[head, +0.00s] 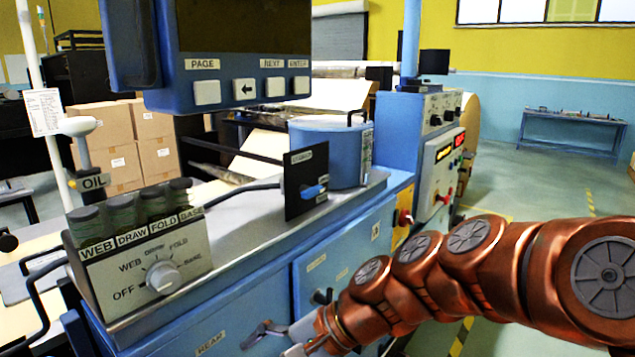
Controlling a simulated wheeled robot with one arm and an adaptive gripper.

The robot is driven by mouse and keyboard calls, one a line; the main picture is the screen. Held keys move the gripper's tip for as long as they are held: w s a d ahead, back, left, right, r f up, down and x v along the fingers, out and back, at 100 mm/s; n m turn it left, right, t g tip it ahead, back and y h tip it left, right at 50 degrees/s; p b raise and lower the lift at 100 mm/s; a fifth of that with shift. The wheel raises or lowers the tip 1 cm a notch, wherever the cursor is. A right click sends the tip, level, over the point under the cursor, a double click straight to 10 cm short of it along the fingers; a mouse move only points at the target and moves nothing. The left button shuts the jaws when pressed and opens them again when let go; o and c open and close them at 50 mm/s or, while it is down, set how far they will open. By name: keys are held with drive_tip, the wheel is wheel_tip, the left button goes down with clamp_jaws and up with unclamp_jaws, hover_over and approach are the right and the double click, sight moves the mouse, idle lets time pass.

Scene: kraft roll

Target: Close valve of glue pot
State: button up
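The glue pot (330,150) is a blue, round, lidded vessel with a dark handle, standing on the grey machine top. A dark upright panel (300,178) with a small, unreadable label stands in front of it and hides part of it. A blue lever (313,191) sticks out of that panel, roughly level. I cannot tell whether this lever is the pot's valve; no other valve on the pot is visible. My copper arm comes in from the right. My gripper (300,340) is low at the bottom edge, below the pot and panel, partly cut off; its opening is unclear.
A grey control box (150,268) with a selector knob and several dark jars stands at left. A blue display with buttons (235,60) hangs above. Blue cabinet doors (345,258) front the machine. A control panel (440,170) stands right of the pot. Open floor lies farther right.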

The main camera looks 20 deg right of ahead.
drive_tip(key=w+d+r+m+t+y, duration=0.2)
drive_tip(key=w+r+m+t, duration=0.15)
drive_tip(key=w+r, duration=0.3)
drive_tip(key=m+t+p, duration=0.2)
drive_tip(key=m+t, duration=0.7)
drive_tip(key=m, duration=0.6)
approach(316, 192)
drive_tip(key=x, duration=0.3)
drive_tip(key=shift+g+h, duration=0.25)
drive_tip(key=shift+h, duration=0.15)
drive_tip(key=shift+r+p+x, duration=0.15)
drive_tip(key=shift+p+x, duration=0.35)
drive_tip(key=shift+x, duration=1.5)
drive_tip(key=shift+r+p+x, duration=0.15)
drive_tip(key=shift+p+x, duration=0.3)
drive_tip(key=shift+x, duration=1.5)
drive_tip(key=c, duration=1.2)
drive_tip(key=shift+o, duration=0.2)
